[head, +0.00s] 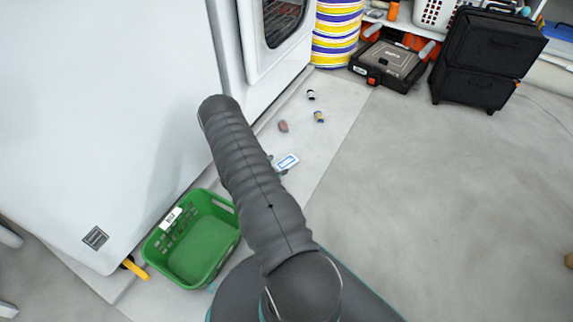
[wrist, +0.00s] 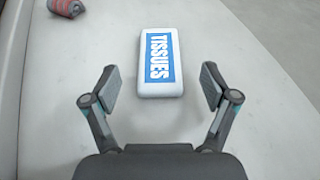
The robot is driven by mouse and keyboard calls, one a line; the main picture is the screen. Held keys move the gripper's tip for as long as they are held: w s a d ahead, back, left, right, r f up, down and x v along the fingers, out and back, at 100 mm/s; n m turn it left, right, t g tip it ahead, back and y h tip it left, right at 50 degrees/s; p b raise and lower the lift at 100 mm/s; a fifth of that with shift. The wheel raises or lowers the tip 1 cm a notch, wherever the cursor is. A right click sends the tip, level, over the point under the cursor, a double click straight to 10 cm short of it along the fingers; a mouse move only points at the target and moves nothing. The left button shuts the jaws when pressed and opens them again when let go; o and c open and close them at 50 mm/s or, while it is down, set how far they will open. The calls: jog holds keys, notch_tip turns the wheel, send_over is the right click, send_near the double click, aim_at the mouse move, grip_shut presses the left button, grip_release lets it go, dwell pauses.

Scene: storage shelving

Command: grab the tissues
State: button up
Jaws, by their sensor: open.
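The tissues (wrist: 160,64) are a white pack with a blue panel reading "TISSUES". In the wrist view the pack lies flat on the pale floor, near the top centre. My gripper (wrist: 158,88) is open, its two fingers spread wide to either side of the pack's near end. Nothing is held, and I cannot tell how high the fingers are above the floor. In the head view the tissues (head: 287,162) show just right of my arm, which hides most of my gripper.
A red-grey item (wrist: 80,14) lies at the upper left in the wrist view. Two small bottles (head: 319,117) (head: 311,95) lie farther off. A green basket (head: 204,246) stands left of my arm, beside a white cabinet (head: 110,120).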

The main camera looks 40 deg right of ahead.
aim_at(285, 163)
jog(key=shift+f+b+x, duration=0.25)
jog(key=shift+b+x, duration=0.1)
jog(key=shift+x, duration=2.05)
jog(key=shift+w+a, duration=0.1)
jog(key=c, duration=1)
